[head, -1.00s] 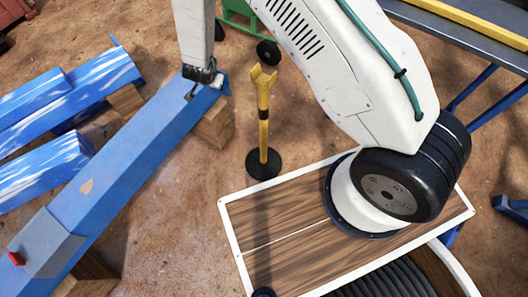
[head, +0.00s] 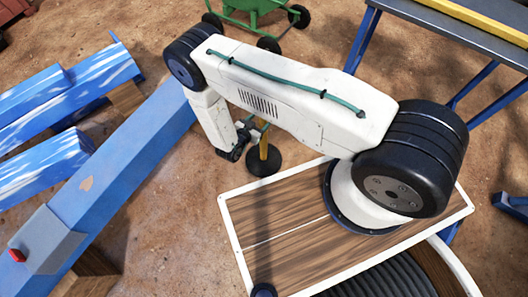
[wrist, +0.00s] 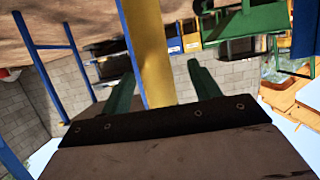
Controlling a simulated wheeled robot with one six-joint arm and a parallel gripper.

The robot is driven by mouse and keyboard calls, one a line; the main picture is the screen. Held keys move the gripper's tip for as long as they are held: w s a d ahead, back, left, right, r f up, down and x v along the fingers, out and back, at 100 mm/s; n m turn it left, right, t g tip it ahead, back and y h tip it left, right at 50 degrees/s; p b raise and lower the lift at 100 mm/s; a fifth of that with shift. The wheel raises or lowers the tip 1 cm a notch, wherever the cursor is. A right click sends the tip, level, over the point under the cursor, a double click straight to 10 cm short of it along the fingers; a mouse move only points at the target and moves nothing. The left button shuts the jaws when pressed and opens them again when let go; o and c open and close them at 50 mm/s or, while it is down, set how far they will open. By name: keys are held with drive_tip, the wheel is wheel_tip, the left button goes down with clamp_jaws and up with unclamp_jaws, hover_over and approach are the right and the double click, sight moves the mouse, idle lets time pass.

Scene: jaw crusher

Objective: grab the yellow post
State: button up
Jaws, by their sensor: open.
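The yellow post (head: 264,150) stands upright on a round black base (head: 264,164) on the brown floor. In the head view my arm hides its upper part. In the wrist view the yellow post (wrist: 148,45) runs down from the top edge to between the two green fingers of my gripper (wrist: 160,72). The fingers are apart, and the post is nearer the left one with a gap to the right one. I cannot tell how deep the post sits between them. In the head view my gripper (head: 255,130) is small and partly hidden beside the post.
A long blue beam (head: 125,150) lies to the left, with other blue and white beams beyond it. A green cart (head: 262,12) stands behind. A blue-framed table (head: 450,25) is at the upper right. Bare floor surrounds the post's base.

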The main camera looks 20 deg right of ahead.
drive_tip(key=x, duration=0.5)
drive_tip(key=shift+s+d, duration=0.1)
drive_tip(key=shift+s, duration=0.05)
clamp_jaws()
